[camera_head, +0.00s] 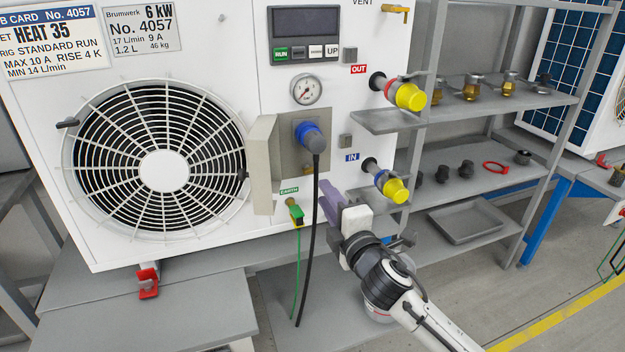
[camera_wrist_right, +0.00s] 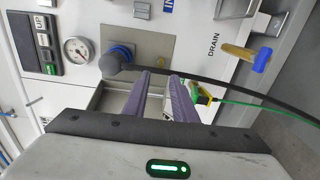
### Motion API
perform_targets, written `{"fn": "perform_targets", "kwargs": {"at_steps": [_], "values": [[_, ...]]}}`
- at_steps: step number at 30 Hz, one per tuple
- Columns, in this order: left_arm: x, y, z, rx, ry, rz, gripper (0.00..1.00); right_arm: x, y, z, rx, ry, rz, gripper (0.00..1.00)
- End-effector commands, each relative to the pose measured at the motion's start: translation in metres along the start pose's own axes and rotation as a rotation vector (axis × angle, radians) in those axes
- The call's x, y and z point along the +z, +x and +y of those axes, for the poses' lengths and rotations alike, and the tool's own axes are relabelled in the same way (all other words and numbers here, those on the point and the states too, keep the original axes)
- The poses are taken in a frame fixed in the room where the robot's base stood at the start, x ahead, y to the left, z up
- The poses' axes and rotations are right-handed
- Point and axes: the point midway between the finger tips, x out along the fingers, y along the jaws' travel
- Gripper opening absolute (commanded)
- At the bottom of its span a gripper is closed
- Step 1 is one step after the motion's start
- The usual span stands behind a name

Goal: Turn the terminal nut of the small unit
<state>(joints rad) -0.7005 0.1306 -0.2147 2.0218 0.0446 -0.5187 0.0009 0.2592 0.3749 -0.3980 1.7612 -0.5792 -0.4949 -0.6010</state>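The white unit (camera_head: 225,50) with the 6 kW card fills the left and middle of the head view. Its earth terminal (camera_head: 290,202) sits under the green EARTH label, with a brass-coloured end and a green-yellow clip (camera_head: 296,214) on a green wire. The clip also shows in the right wrist view (camera_wrist_right: 203,94), just right of my fingers. My right gripper (camera_head: 328,207) has purple fingers, which also show in the wrist view (camera_wrist_right: 160,78) with an empty gap between them. It is right of the terminal, apart from it in the head view. The nut itself is too small to make out. My left gripper is not in view.
A black cable hangs from the blue plug (camera_head: 310,137), between terminal and gripper in the head view. An open cover (camera_head: 263,165) stands out left of it. The yellow-capped IN port (camera_head: 392,188) is to the right. Shelves (camera_head: 470,160) with fittings stand further right.

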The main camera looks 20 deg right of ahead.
Motion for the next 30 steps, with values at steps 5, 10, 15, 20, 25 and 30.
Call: {"fn": "perform_targets", "kwargs": {"at_steps": [5, 10, 15, 20, 25, 30], "values": [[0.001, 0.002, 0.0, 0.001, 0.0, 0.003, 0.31, 0.0, 0.031, 0.0, 0.0, 0.004, -0.002, 0.25], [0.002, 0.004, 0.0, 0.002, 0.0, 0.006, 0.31, -0.001, 0.062, -0.001, 0.0, 0.007, 0.0, 0.25], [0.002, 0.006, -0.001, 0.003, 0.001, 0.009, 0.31, -0.001, 0.083, -0.001, -0.001, 0.008, 0.001, 0.25], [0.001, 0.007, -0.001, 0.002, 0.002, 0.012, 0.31, 0.0, 0.092, -0.001, -0.002, 0.008, 0.0, 0.25], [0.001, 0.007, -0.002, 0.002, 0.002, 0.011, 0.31, -0.001, 0.093, -0.001, -0.002, 0.008, 0.001, 0.25], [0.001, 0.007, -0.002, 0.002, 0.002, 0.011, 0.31, -0.001, 0.093, -0.001, -0.002, 0.008, 0.001, 0.17]]}}
